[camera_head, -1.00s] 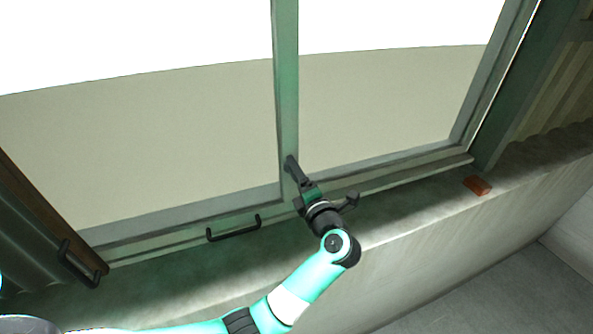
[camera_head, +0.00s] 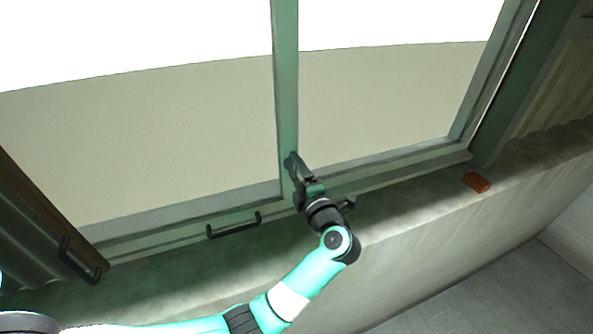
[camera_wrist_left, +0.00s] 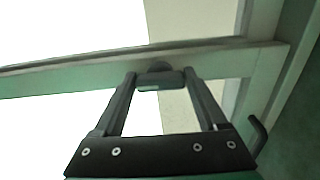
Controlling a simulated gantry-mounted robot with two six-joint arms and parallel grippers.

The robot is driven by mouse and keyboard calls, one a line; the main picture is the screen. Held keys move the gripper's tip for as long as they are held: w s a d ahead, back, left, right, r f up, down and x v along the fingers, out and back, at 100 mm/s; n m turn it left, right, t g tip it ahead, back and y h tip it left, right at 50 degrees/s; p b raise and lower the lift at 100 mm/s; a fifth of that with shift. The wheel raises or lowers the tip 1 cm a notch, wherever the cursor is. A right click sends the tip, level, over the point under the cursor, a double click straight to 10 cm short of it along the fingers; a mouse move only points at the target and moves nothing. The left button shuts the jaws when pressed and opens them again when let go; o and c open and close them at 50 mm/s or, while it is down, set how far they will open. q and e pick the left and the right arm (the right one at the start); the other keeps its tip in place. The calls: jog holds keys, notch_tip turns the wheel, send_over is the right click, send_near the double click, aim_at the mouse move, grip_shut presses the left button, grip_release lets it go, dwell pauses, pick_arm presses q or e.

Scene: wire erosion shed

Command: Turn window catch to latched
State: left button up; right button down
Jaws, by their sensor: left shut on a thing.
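The window catch (camera_wrist_left: 158,79) is a small dark piece on the green window frame, seen in the left wrist view between my fingertips. My left gripper (camera_head: 293,163) is at the lower part of the middle upright of the window in the head view. It is shut on the catch, with one finger on each side, as the left wrist view (camera_wrist_left: 160,82) shows. In the head view the gripper hides most of the catch, so its exact angle cannot be told there. My right gripper is not in view.
A black bar handle (camera_head: 234,227) is on the lower window rail, left of the gripper. Another dark handle (camera_head: 78,262) is at the far left. An orange-red block (camera_head: 477,182) lies on the concrete sill (camera_head: 420,205) at right. The sill between is clear.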

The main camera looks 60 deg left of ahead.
pick_arm(q)
jog(key=o, duration=1.3)
jog(key=shift+d, duration=0.1)
jog(key=s+d+b, duration=0.1)
jog(key=d+b, duration=0.2)
jog(key=d, duration=0.8)
jog(key=shift+d, duration=0.25)
